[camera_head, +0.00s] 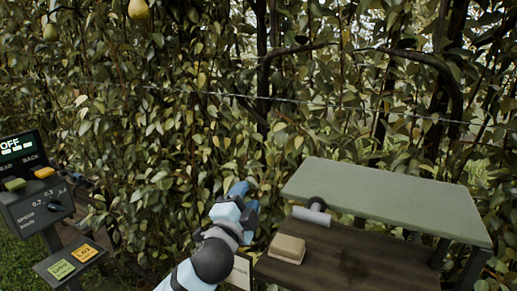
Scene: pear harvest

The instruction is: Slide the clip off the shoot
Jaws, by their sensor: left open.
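My left gripper (240,196), light blue and white with a dark wrist joint, reaches up from the bottom middle. Its tip is in front of the leafy hedge (180,120), and no object shows in it. The finger gap is hard to make out from this angle. I cannot pick out the clip or the particular shoot it sits on among the leaves; they may be hidden or too small. My right gripper is not in the picture.
A bench with a grey-green top (390,194) and a brown lower board (345,262) stands at right. A beige block (288,247) and a grey roll (311,214) are there. A control panel (38,205) reading OFF stands left. A wire (290,100) crosses the hedge; a pear (138,10) hangs above.

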